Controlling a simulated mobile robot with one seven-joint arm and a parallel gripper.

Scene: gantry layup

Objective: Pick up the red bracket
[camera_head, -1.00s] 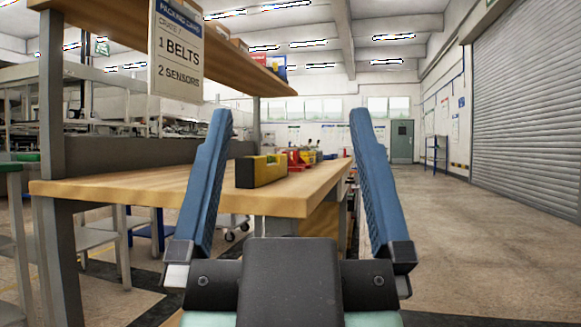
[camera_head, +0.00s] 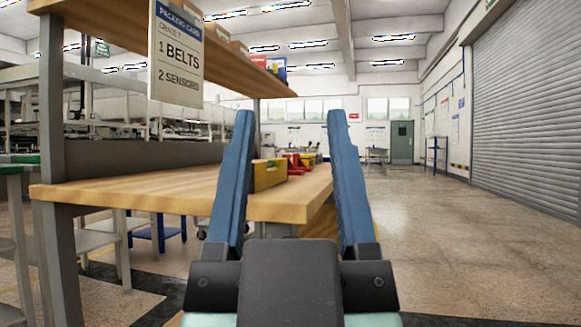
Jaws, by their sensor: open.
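My gripper (camera_head: 293,118) is in the lower middle of the head view, its two long blue fingers upright and apart with nothing visible between them in its grasp. Beyond them, on the wooden workbench (camera_head: 170,190), a small red object (camera_head: 298,163) shows in the gap between the fingers. It is too small and far to tell for sure whether it is the red bracket.
An upper shelf (camera_head: 130,30) with boxes runs above the bench, and a packing card (camera_head: 178,52) hangs from it. A steel post (camera_head: 57,150) stands at left. Open floor (camera_head: 470,230) lies at right, towards a roller shutter (camera_head: 525,110).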

